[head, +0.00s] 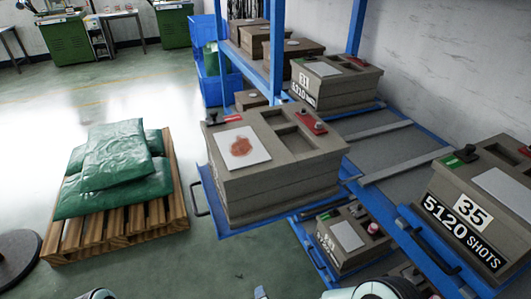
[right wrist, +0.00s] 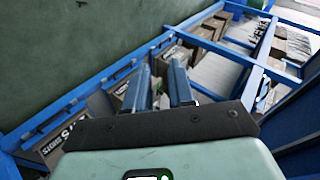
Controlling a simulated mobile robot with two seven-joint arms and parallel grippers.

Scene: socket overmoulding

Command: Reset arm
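My right gripper (right wrist: 160,68) shows in the right wrist view with its two blue-grey fingers standing apart. Nothing is seen held between them; shelf parts and boxes show behind the gap. In the head view only pale rounded parts of my right arm show at the bottom edge, right of centre, below the rack. A small pale part of mine also shows at the bottom left edge. My left gripper's fingers cannot be seen.
A blue rack (head: 411,248) at the right bears several grey-brown moulds; one large mould (head: 270,180) sits on a tray pulled out leftward. A wooden pallet (head: 110,238) with green sacks (head: 118,160) stands at left. Blue bins (head: 209,70) are behind. The floor between is clear.

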